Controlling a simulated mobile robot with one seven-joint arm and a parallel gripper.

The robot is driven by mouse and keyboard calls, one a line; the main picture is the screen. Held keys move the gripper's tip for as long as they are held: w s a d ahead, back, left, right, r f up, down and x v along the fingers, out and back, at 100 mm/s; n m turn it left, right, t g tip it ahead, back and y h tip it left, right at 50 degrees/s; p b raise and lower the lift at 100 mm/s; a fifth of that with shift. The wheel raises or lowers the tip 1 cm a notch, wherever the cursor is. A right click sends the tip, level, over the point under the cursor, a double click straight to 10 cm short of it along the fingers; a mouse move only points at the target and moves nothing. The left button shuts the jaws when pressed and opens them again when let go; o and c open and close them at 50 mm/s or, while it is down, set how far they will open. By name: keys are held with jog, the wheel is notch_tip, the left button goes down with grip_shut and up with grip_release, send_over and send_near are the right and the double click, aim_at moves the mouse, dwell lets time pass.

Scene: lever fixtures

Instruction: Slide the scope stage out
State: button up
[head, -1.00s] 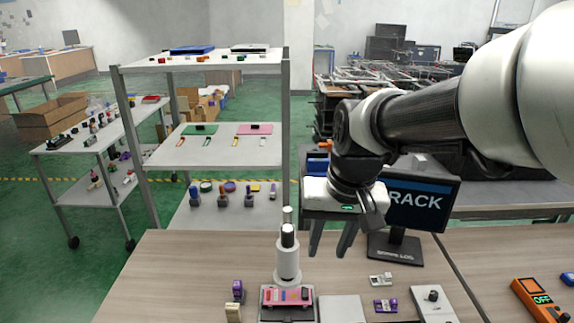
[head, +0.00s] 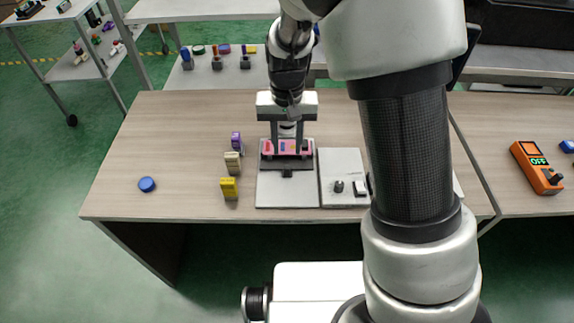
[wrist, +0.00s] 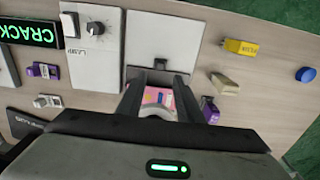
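The scope stage (head: 268,147) is a pink slab with small coloured pieces on it, set at the back of a grey base plate (head: 270,190). It also shows in the wrist view (wrist: 158,97). A small black knob (head: 287,173) sticks out at its front, also seen in the wrist view (wrist: 160,64). My gripper (head: 286,150) is over the stage, one finger at each side, with the knob ahead of the fingertips in the wrist view (wrist: 160,80). The fingers are apart with nothing clamped. The microscope column is mostly hidden behind my gripper; contact cannot be told.
Purple (head: 237,141), cream (head: 233,163) and yellow (head: 229,188) blocks stand left of the base plate. A blue disc (head: 147,184) lies farther left. A white switch panel (head: 342,170) adjoins the plate on the right. The plate's front is clear.

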aim_at(287, 167)
notch_tip(287, 167, down, 9)
jog(key=shift+r+b, duration=0.1)
jog(key=shift+b, duration=0.55)
grip_shut()
